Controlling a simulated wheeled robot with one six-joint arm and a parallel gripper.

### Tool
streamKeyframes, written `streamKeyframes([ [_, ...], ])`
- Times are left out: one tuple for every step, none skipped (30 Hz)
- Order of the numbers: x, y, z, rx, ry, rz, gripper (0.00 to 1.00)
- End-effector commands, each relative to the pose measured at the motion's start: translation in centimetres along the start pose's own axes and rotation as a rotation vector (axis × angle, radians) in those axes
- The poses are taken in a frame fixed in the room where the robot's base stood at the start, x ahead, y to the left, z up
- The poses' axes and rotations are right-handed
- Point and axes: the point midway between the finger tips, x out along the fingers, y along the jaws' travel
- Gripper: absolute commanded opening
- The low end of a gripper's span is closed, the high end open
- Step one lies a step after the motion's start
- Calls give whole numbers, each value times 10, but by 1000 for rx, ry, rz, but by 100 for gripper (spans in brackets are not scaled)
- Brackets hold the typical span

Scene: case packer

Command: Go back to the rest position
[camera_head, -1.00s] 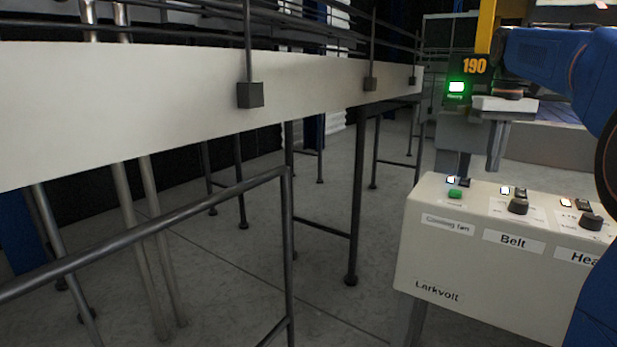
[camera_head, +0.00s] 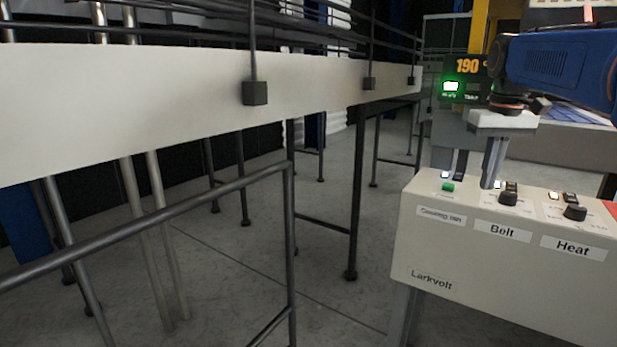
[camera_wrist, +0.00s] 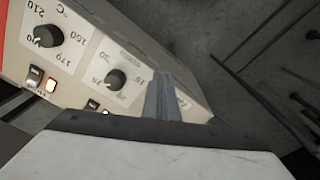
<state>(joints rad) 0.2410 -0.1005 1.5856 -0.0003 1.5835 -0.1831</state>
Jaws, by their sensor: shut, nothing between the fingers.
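My gripper (camera_head: 488,186) hangs fingers-down above the back edge of the cream control box (camera_head: 440,275), behind its Belt knob. Its two fingers are together with nothing between them. In the wrist view my gripper's fingers (camera_wrist: 162,76) overlap the box's edge in the picture; I cannot tell whether they touch it. The box has a green button (camera_head: 448,187), a black Belt knob (camera_head: 508,196) and a black Heat knob (camera_head: 575,213), with lit lamps behind them. The Heat knob (camera_wrist: 47,36) and Belt knob (camera_wrist: 115,79) also show in the wrist view.
A display (camera_head: 466,78) reads 190 with a green lit lamp, behind my gripper. A white conveyor side (camera_head: 150,105) runs along the left, with a dark rail frame (camera_head: 180,212) in front. Grey floor between conveyor and box is open.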

Motion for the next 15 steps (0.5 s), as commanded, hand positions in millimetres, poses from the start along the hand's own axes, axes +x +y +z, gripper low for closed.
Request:
streamKeyframes([
  [3, -6, 10, -4, 11, 1, 0],
  [6, -10, 16, -5, 17, 2, 0],
  [10, -15, 25, -8, 28, 3, 0],
  [13, -19, 32, -10, 37, 4, 0],
  [17, -23, 40, -12, 47, 5, 0],
  [23, -29, 50, -13, 60, 6, 0],
  [28, -33, 58, -15, 70, 6, 0],
  [33, -37, 66, -17, 79, 7, 0],
  [39, -42, 77, -20, 92, 7, 0],
  [45, -46, 85, -21, 102, 7, 0],
  [50, -50, 93, -22, 111, 7, 0],
  [57, -54, 104, -24, 125, 7, 0],
  [64, -58, 112, -26, 134, 7, 0],
  [70, -61, 120, -28, 144, 6, 0],
  [78, -65, 131, -30, 158, 6, 0],
])
